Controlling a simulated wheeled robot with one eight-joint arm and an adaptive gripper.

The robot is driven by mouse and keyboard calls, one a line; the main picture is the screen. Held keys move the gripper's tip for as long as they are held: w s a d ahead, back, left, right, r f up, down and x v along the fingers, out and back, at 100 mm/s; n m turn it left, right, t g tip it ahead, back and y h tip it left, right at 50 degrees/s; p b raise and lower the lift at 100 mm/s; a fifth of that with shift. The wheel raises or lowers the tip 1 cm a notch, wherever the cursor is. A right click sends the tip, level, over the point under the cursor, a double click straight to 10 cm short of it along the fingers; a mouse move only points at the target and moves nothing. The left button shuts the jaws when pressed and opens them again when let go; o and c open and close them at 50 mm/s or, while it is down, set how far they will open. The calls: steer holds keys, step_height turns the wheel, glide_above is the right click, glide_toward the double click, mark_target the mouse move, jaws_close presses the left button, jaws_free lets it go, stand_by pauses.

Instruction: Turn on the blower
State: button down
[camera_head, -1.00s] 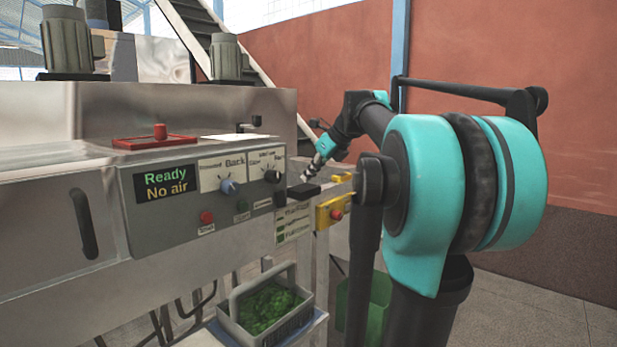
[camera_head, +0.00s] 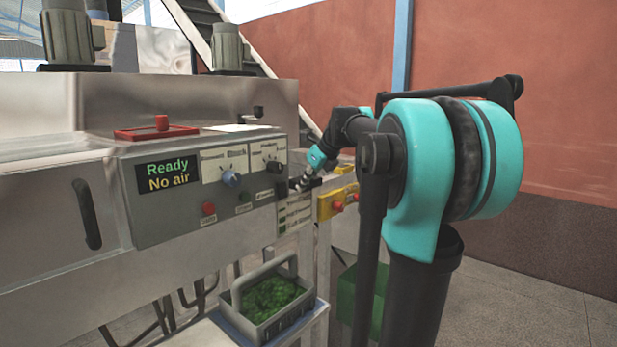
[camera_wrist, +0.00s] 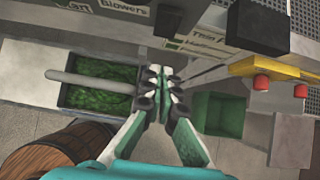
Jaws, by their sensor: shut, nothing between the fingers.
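The grey control panel (camera_head: 190,215) on the machine carries a display (camera_head: 168,177) reading "Ready" and "No air". A black switch (camera_head: 281,190) sits at the panel's right end, beside a small label. In the wrist view, a label reading "Blowers" (camera_wrist: 124,5) lies at the top edge, with the black switch (camera_wrist: 168,20) just right of it. My gripper (camera_head: 297,186) is just right of the switch in the head view. In the wrist view its fingers (camera_wrist: 160,75) are together and empty, below the switch in the picture. I cannot tell whether it touches anything.
A grey basket of green material (camera_head: 268,298) stands below the panel. A yellow box with red buttons (camera_head: 337,203) is right of the gripper. The panel also has knobs (camera_head: 232,180) and a red button (camera_head: 208,208). A green bin (camera_wrist: 219,114) and wooden barrel (camera_wrist: 50,155) stand lower.

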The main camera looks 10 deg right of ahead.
mark_target(284, 192)
steer(key=w+a+f, duration=0.3)
steer(key=w, duration=0.2)
steer(key=shift+a+f, duration=0.15)
steer(key=shift+a, duration=0.15)
steer(key=shift+w+a+f+t+y, duration=0.1)
steer(key=shift+a+f+t+y, duration=0.05)
steer(key=shift+t+y, duration=0.15)
stand_by(0.3)
steer(key=shift+r, duration=0.85)
